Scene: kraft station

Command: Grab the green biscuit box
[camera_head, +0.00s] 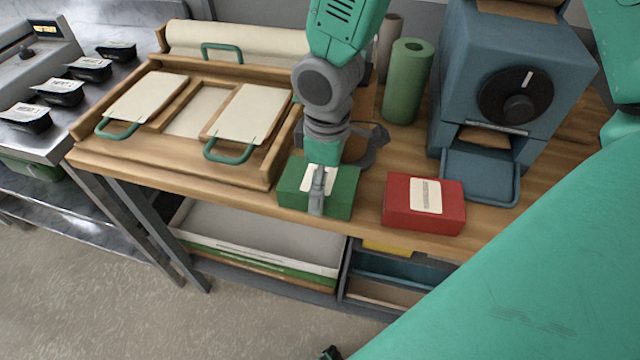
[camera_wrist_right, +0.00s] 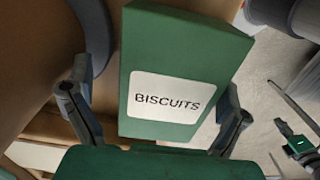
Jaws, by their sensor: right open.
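The green biscuit box (camera_head: 342,193) lies on the wooden worktop near its front edge, with a pale label on top. In the right wrist view the box (camera_wrist_right: 180,52) fills the middle, and its label reads BISCUITS. My right gripper (camera_head: 330,178) reaches down from above over the box and hides part of its label. In the wrist view the right gripper (camera_wrist_right: 155,112) is open, with one finger on either side of the box's near part. I cannot tell whether the fingers touch it.
A red box (camera_head: 398,203) lies right of the green one. Behind are a green roll (camera_head: 408,82) and a blue machine (camera_head: 515,70) with a tray. A wooden frame with cream boards (camera_head: 250,112) stands left. Drawers (camera_head: 385,270) sit below the worktop.

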